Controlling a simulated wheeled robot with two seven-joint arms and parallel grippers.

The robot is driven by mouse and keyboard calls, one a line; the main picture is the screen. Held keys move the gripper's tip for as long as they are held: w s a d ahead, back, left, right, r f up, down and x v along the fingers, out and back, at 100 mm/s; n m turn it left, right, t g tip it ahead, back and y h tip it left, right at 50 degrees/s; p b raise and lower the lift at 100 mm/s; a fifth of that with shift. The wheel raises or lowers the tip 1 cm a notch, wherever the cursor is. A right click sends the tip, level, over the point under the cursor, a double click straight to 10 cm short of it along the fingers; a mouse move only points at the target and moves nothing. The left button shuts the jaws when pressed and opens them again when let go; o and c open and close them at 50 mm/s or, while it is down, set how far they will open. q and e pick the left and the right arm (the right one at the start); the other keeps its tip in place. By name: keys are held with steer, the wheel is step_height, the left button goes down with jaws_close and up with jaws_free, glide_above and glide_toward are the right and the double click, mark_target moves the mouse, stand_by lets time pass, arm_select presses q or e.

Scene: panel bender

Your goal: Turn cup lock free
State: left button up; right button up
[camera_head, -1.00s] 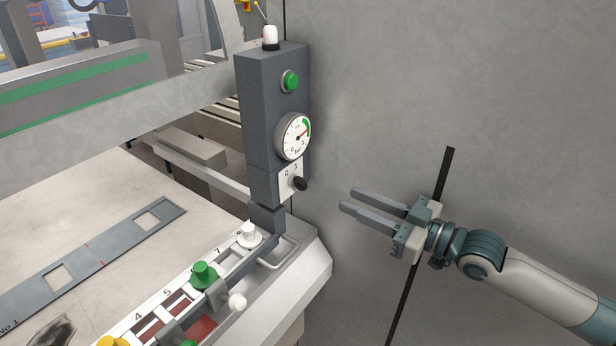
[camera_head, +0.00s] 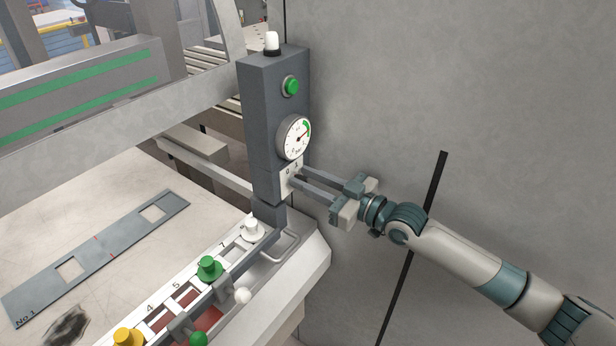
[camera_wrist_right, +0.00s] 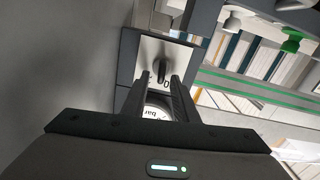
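The switch plate (camera_head: 285,186) marked 0 and 1 sits low on the dark grey control post. The right wrist view shows the black knob (camera_wrist_right: 162,66) upright on the plate, just ahead of and between the fingertips. My right gripper (camera_head: 297,177) is open, with one finger on each side of the knob; I cannot tell whether they touch it. Green knobs (camera_head: 208,267), a white knob (camera_head: 251,228) and a yellow one (camera_head: 127,337) stand along the numbered rail. My left gripper is out of view.
Above the plate on the post are a pressure gauge (camera_head: 294,137) and a green button (camera_head: 291,86). A flat metal strip (camera_head: 98,255) with square holes lies on the table at left. A grey wall (camera_head: 450,90) stands behind my right arm.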

steer(key=shift+c, duration=0.7)
jaws_close()
steer(key=n+b, duration=0.4)
steer(key=n, duration=0.1)
steer(key=shift+s+a+f, duration=0.15)
steer(key=shift+s+a, duration=0.05)
steer(key=shift+s, duration=0.05)
steer(key=shift+o, duration=0.7)
jaws_free()
